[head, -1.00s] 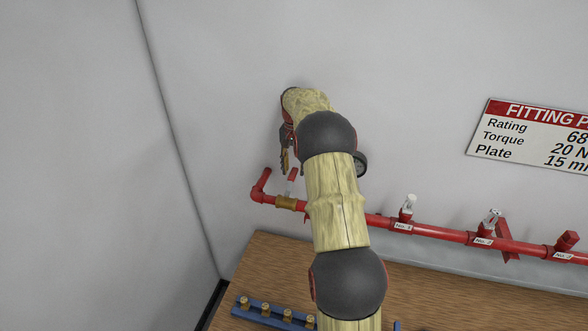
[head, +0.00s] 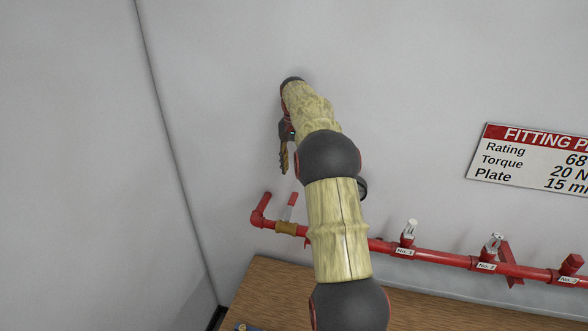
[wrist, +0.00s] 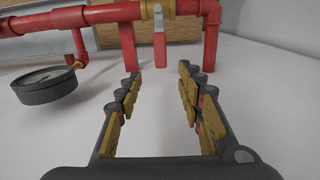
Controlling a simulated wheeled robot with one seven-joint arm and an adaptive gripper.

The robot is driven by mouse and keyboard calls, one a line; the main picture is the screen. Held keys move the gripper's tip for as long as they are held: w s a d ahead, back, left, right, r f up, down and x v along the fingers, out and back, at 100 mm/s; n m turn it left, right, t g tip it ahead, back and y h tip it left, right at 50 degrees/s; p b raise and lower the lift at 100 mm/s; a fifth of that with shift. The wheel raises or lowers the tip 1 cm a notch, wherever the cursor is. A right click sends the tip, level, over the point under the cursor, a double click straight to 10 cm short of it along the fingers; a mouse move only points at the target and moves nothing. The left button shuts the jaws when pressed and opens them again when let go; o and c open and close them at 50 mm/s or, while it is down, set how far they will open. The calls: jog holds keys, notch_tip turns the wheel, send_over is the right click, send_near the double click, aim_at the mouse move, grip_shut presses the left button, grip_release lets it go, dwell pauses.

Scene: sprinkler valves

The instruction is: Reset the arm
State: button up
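My gripper (wrist: 160,90) is open and empty in the wrist view, its two yellow-padded fingers well apart. A red lever handle (wrist: 159,50) on the pipe lies beyond the fingertips, apart from them. In the head view my gripper (head: 284,160) points down near the wall, above the left end of the red pipe (head: 440,257). The lever (head: 292,200) stands up from the pipe below it, by a brass fitting (head: 286,228). My arm hides part of the pipe.
Sprinkler fittings with number tags, including No. 1 (head: 408,235) and No. 2 (head: 491,247), stand along the pipe. A pressure gauge (wrist: 45,84) hangs left in the wrist view. A sign (head: 530,158) is on the wall. A wooden bench (head: 270,285) lies below.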

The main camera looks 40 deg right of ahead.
dwell(0.4)
jog(key=f, duration=0.2)
jog(key=s+a+f+n, duration=0.1)
jog(key=s+f+n, duration=0.1)
jog(key=f, duration=0.1)
jog(key=shift+a+f, duration=0.35)
jog(key=s+a+f+n+t+b, duration=0.1)
jog(key=s+a+n+b, duration=0.1)
jog(key=s+a+b, duration=0.45)
jog(key=s+a+f+n+b, duration=0.1)
jog(key=s+a+f, duration=0.15)
jog(key=a, duration=0.65)
jog(key=s+a+f+n+t+b, duration=0.1)
jog(key=s+a+n+b, duration=0.15)
jog(key=s+a, duration=0.4)
jog(key=s+a+f+n+t+b, duration=0.1)
jog(key=s+a+f+n+b, duration=0.1)
jog(key=s+a+f+b, duration=0.3)
jog(key=s+a+f+n+t+b, duration=0.2)
jog(key=s+a+f+b, duration=0.3)
jog(key=s+a+b, duration=0.4)
jog(key=a+b, duration=0.1)
jog(key=a, duration=0.4)
jog(key=shift+t, duration=0.3)
jog(key=shift+n, duration=0.25)
jog(key=shift+c, duration=1)
jog(key=shift+d, duration=0.15)
